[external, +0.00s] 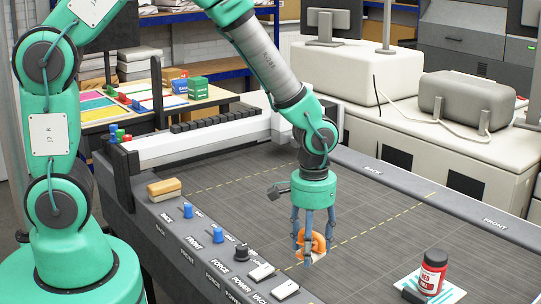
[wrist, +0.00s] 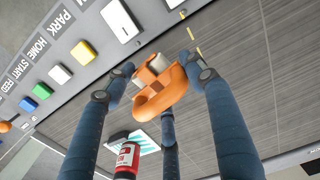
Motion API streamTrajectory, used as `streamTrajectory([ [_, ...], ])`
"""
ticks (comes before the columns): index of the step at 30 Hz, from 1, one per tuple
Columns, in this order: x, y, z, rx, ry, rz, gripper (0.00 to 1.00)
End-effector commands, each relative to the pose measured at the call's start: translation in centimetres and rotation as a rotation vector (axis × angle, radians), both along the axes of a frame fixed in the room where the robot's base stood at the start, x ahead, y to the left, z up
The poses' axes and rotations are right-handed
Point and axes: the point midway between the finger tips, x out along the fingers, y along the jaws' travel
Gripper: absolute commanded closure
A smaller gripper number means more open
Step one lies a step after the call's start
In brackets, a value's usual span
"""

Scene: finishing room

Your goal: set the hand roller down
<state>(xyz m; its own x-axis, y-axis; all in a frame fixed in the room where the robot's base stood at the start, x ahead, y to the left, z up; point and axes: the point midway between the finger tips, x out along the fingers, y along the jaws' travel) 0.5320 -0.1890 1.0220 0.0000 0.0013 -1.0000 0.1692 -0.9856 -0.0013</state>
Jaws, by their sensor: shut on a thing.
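The orange hand roller (external: 316,240) is held between the blue fingers of my gripper (external: 310,250), low over the dark grey bed (external: 240,210) near its front control strip. A small pale part shows beneath it. In the wrist view the orange roller (wrist: 158,98), with pale grey parts on it, sits between the fingers of my gripper (wrist: 160,85), which are closed around it. I cannot tell whether the roller touches the bed. The fingers hide some of it.
A red bottle (external: 433,272) stands on a white and teal card (external: 408,283) at the right, with a dark item beside it. A wood-backed block (external: 164,189) and blue knobs (external: 218,234) line the control strip. The bed's middle is clear.

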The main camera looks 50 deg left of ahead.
Motion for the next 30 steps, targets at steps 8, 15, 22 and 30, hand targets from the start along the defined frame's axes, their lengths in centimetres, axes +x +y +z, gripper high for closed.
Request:
streamTrajectory([
  [8, 4.0, -1.4, 0.9, 0.001, 0.000, -0.027, 0.78],
  [15, 7.2, -2.5, 1.1, 0.003, 0.002, -0.051, 0.78],
  [22, 10.3, -3.6, 1.1, 0.003, 0.001, -0.074, 0.78],
  [30, 13.8, -4.8, 0.8, 0.004, 0.001, -0.101, 0.78],
])
